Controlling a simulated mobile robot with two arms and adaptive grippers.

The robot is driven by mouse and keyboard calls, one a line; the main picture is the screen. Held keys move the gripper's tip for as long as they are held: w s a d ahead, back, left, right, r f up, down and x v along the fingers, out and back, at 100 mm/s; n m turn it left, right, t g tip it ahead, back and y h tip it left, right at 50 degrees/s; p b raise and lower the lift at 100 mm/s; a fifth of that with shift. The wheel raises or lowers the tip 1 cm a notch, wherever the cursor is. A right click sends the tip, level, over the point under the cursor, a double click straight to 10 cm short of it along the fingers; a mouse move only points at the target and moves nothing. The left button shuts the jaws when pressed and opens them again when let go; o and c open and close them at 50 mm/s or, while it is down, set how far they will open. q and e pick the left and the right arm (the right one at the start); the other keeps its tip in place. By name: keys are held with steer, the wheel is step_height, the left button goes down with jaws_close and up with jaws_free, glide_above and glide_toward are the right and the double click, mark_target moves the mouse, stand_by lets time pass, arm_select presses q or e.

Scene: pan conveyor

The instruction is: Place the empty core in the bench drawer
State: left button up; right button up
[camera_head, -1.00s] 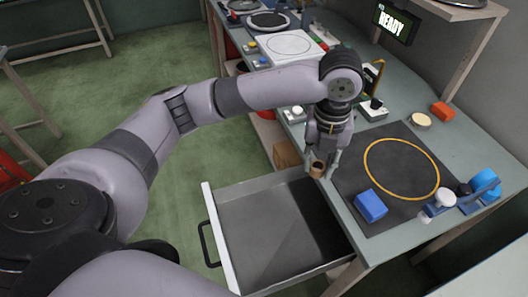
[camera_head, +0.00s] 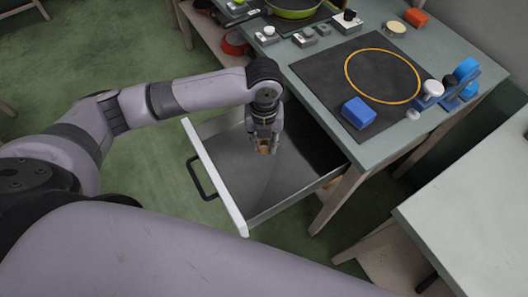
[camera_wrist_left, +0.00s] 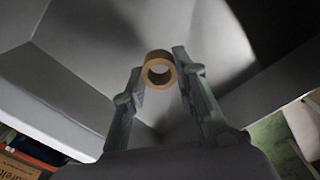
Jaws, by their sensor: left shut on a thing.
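The empty core is a short brown cardboard ring (camera_wrist_left: 160,69), held end-on between the fingertips in the left wrist view. In the head view the core (camera_head: 264,147) shows small under my left gripper (camera_head: 263,145), which is shut on it. The bench drawer (camera_head: 245,190) is pulled out, grey inside with a white front and black handle. My left gripper is over the open drawer, pointing down. The drawer's interior surrounds the core in the wrist view; I cannot tell the exact height above the floor. My right gripper is not in view.
The bench holds a dark mat (camera_head: 330,75) with a yellow ring, a blue block (camera_head: 358,113), an orange block (camera_head: 415,17) and a blue tool (camera_head: 466,78). A green pan (camera_head: 292,6) is at the back. Another table (camera_head: 480,200) stands at right.

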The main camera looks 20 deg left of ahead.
mark_target(264, 160)
arm_select(q)
steer(key=shift+f, duration=0.9)
step_height(264, 160, down, 4)
steer(key=shift+f, duration=0.1)
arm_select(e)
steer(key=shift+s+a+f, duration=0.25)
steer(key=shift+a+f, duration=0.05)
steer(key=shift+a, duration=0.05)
arm_select(q)
steer(key=shift+f, duration=0.1)
steer(key=o, duration=0.7)
steer(key=shift+o, duration=0.2)
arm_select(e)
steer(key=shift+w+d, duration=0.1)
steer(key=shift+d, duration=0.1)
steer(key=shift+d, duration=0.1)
